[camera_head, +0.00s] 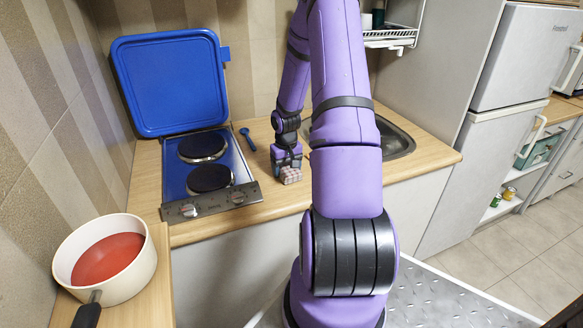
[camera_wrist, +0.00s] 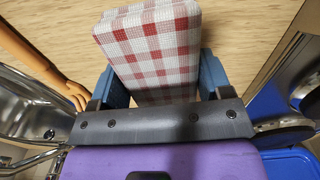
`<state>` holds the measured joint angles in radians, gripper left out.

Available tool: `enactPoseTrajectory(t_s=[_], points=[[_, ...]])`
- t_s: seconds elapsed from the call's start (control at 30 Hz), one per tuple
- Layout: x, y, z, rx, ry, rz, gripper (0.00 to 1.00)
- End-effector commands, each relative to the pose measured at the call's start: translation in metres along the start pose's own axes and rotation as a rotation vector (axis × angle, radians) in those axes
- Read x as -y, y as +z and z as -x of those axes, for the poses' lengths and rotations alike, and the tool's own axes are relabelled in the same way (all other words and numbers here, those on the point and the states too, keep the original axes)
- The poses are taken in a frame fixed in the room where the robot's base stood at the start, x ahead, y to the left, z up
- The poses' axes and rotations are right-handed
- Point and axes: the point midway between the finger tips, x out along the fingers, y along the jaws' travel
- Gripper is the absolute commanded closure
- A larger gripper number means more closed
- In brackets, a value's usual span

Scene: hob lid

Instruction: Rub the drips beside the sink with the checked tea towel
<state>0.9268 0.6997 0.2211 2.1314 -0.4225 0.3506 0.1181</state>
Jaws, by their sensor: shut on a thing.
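My gripper (camera_head: 287,163) is shut on the checked tea towel (camera_head: 291,176), low over the worktop between the hob and the sink. In the wrist view the towel (camera_wrist: 150,45) is a folded red-and-white block between the blue fingers of my gripper (camera_wrist: 160,88). I cannot tell whether its underside touches the worktop. The steel sink (camera_head: 397,140) is to the right, partly behind my arm; it also shows at the left of the wrist view (camera_wrist: 28,105). I can make out no drips in either view; my arm and the towel hide part of the worktop.
The hob (camera_head: 222,160) is left of my gripper, its blue lid (camera_head: 172,80) raised. A blue spoon-like utensil (camera_head: 248,138) lies beside it. A cream pot (camera_head: 135,283) with red contents stands front left. A tan, finger-ended object (camera_wrist: 45,68) shows in the wrist view.

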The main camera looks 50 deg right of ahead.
Motion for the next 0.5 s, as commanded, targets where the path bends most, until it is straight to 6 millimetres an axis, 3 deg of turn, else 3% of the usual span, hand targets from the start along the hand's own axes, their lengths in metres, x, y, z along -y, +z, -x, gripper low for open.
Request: enactPoseTrajectory(t_s=[0.5], points=[[0.029, -0.002, -0.002, 0.0, 0.001, 0.001, 0.47]])
